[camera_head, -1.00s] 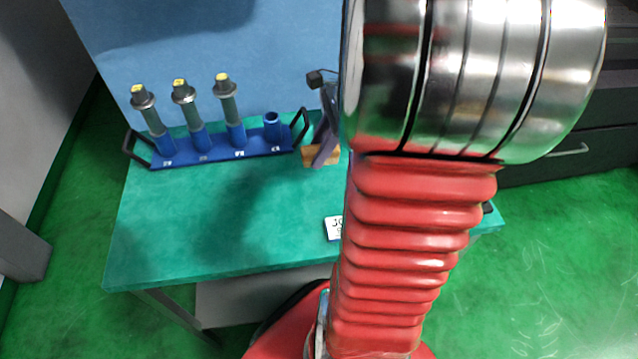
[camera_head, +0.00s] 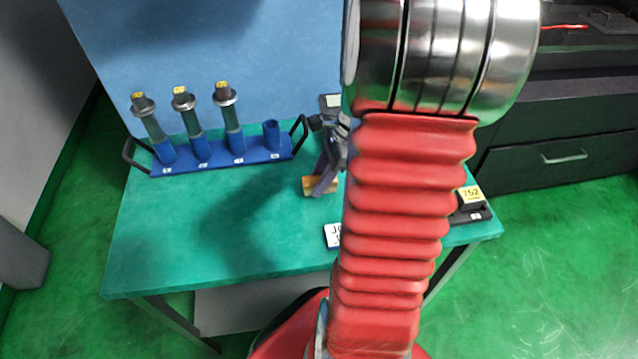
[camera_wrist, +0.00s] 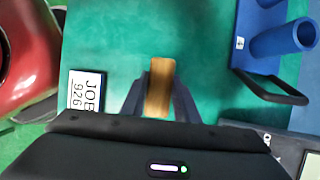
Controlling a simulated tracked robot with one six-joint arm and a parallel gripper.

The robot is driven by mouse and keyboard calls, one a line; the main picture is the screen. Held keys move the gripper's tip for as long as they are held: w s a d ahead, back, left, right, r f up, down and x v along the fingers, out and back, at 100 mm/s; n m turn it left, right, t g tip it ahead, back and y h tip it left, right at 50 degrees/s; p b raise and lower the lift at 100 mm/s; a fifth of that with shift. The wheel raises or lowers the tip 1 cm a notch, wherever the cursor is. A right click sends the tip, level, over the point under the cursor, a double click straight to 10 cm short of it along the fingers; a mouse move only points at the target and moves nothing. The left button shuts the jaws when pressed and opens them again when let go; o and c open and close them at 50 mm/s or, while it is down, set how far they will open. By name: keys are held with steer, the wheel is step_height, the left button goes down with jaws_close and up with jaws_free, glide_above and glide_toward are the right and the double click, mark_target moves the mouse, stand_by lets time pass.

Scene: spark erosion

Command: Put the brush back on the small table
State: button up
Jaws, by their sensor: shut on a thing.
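The brush (camera_head: 308,186) shows as a light-brown wooden piece at the tips of my gripper (camera_head: 326,172) in the head view. In the wrist view the brush (camera_wrist: 160,75) sits between the two dark fingers of my gripper (camera_wrist: 160,100), which is shut on it. The small table (camera_head: 170,240) has a green top and lies under the brush. I cannot tell whether the brush touches it.
A blue rack (camera_head: 225,160) with several holders, one socket empty, stands at the table's back left. A JOB label (camera_wrist: 86,92) lies near the front edge. A small dark holder with a yellow tag (camera_head: 471,194) is at the right. The left front of the table is clear.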

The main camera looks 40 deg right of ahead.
steer(key=shift+f, duration=0.95)
steer(key=o, duration=1)
steer(key=v, duration=1.2)
steer(key=shift+r, duration=0.1)
